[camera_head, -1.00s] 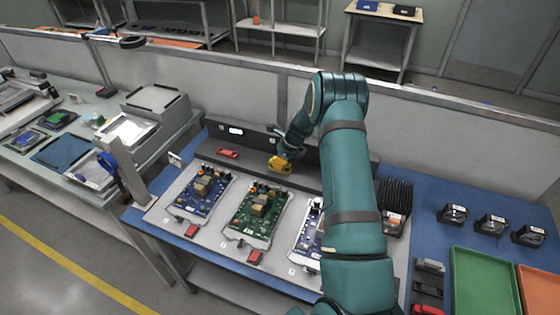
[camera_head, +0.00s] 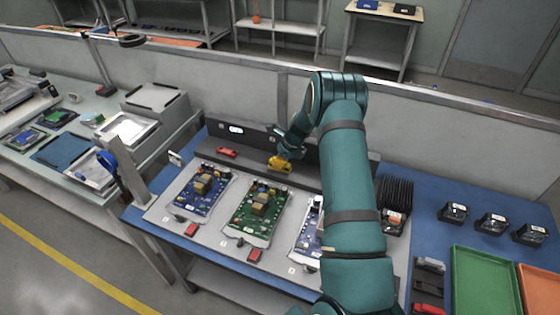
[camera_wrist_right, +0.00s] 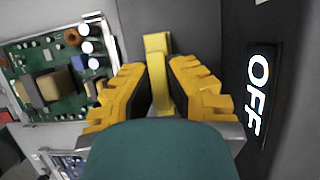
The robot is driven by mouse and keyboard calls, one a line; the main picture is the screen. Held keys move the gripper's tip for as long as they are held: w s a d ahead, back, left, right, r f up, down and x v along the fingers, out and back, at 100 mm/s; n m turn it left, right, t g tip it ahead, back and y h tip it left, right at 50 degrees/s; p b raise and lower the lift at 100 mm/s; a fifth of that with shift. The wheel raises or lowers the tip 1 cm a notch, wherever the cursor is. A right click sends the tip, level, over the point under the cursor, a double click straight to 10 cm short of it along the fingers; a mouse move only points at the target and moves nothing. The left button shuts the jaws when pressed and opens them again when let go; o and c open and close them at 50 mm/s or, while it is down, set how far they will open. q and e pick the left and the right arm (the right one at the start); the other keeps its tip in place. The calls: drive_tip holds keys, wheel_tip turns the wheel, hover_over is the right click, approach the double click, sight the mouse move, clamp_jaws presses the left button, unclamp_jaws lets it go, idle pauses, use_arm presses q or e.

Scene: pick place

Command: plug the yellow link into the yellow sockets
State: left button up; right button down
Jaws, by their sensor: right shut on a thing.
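My right gripper (camera_head: 281,160) is at the grey rear ledge, behind the green circuit board (camera_head: 256,211). In the right wrist view its yellow and black fingers (camera_wrist_right: 160,88) are shut on the yellow link (camera_wrist_right: 156,45), which sticks out beyond the fingertips. In the head view the link cannot be told apart from the yellow fingers. I cannot make out the yellow sockets. My left gripper is not in view.
A lit OFF sign (camera_head: 236,129) is on the rear panel; it shows large in the right wrist view (camera_wrist_right: 258,96). A red link (camera_head: 227,152) lies on the ledge to the left. A blue board (camera_head: 203,190) is at left. A green tray (camera_head: 484,284) is at right.

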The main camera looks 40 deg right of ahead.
drive_tip(key=shift+f+b, duration=0.3)
drive_tip(key=shift+f, duration=0.15)
idle(0.4)
drive_tip(key=shift+c, duration=1.4)
unclamp_jaws()
drive_tip(key=shift+r, duration=0.2)
drive_tip(key=shift+r+p, duration=2.65)
drive_tip(key=shift+r, duration=0.75)
